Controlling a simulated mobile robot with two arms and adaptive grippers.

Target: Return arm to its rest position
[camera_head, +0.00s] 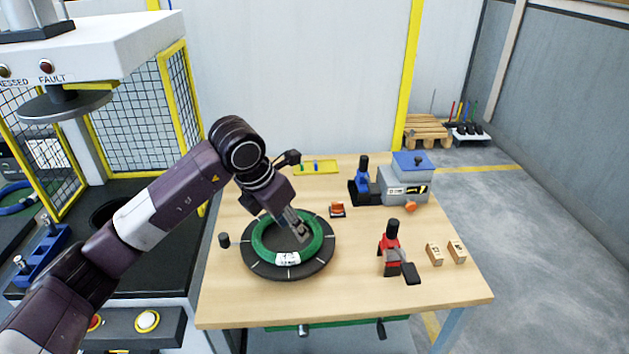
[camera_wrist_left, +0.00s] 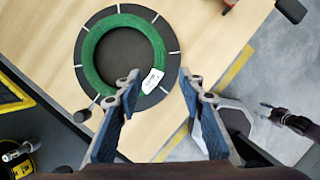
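My left arm comes in from the left in the head view. Its left gripper (camera_head: 300,236) is over the green coil (camera_head: 264,253), which lies on a round black plate (camera_head: 262,271) with white marks. In the left wrist view the two fingers of the left gripper (camera_wrist_left: 160,76) are spread apart with nothing between them. The coil (camera_wrist_left: 88,53) lies beyond the fingertips and bears a white label (camera_wrist_left: 152,80). A dark jointed part at the right of the wrist view (camera_wrist_left: 292,122) may be my right gripper. Its finger state is unclear.
The wooden table (camera_head: 350,300) holds a red-and-black tool (camera_head: 390,250), two small wooden blocks (camera_head: 434,254), a grey-and-blue device (camera_head: 404,182) and a yellow tray (camera_head: 317,167). A fenced machine (camera_head: 110,45) stands on the left.

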